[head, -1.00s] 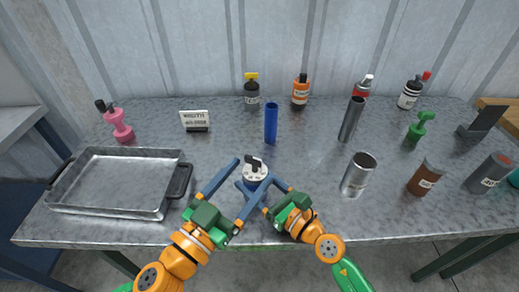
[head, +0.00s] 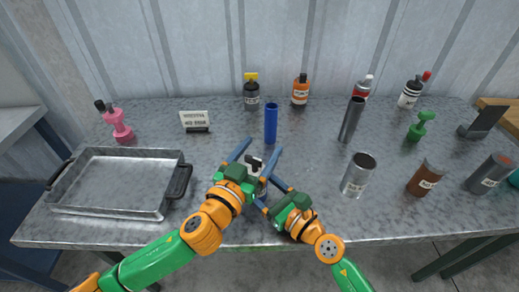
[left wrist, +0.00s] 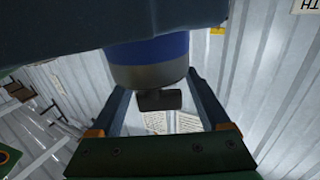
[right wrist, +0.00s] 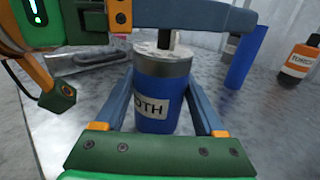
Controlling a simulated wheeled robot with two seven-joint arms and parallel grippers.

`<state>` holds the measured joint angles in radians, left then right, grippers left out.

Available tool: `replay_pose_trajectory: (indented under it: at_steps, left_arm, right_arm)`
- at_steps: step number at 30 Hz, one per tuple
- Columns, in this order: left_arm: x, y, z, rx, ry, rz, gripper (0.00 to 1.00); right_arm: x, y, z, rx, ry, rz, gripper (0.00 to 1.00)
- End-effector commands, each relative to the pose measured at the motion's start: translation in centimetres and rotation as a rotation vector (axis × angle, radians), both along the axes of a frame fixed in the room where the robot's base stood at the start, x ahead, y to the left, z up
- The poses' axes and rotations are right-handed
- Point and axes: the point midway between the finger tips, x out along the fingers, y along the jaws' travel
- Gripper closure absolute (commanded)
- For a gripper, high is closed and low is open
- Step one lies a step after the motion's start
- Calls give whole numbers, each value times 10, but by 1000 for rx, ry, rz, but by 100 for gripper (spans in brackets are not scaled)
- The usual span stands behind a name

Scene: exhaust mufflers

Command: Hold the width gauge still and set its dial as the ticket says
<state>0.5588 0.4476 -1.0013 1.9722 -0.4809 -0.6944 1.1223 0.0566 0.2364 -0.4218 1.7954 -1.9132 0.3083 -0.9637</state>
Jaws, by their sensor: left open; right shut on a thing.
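The width gauge (right wrist: 155,105) is an upright blue cylinder with a grey rim, a pale dial top and a partly visible label. Its black knob (head: 254,163) shows in the head view and also in the left wrist view (left wrist: 159,99). My right gripper (right wrist: 160,80) is shut around the gauge's body, one finger on each side. My left gripper (head: 259,150) is open over the top, its fingers on either side of the knob with gaps. The ticket (head: 195,120) stands behind to the left; its word looks like WIDTH, and its figure is too small to read.
A metal tray (head: 103,210) with dark handles lies left. A blue tube (head: 271,124) stands behind the gauge. A steel cup (head: 357,176), a brown jar (head: 425,177) and a dark cylinder (head: 490,172) stand right. Several bottles line the back.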

Motion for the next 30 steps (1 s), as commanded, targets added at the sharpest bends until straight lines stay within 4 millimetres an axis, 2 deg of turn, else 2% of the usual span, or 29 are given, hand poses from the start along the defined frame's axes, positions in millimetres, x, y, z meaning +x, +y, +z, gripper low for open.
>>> replay_pose_trajectory:
  at_steps: [2, 9, 11, 22, 30]
  left_arm:
    - [0, 0, 0, 0, 0, 0, 23]
    - [0, 0, 0, 0, 0, 0, 88]
    - [0, 0, 0, 0, 0, 0, 100]
    - [0, -1, -2, 7, 3, -69, 100]
    - [-3, -7, -2, 8, 1, -278, 100]
  right_arm:
    - [0, 0, -1, -1, 1, 1, 92]
    - [0, 0, -1, -1, 2, 1, 92]
    - [0, 0, -1, -1, 2, 1, 92]
    - [0, 0, -1, -1, 2, 1, 92]
    - [-1, 1, -1, -1, 0, 2, 92]
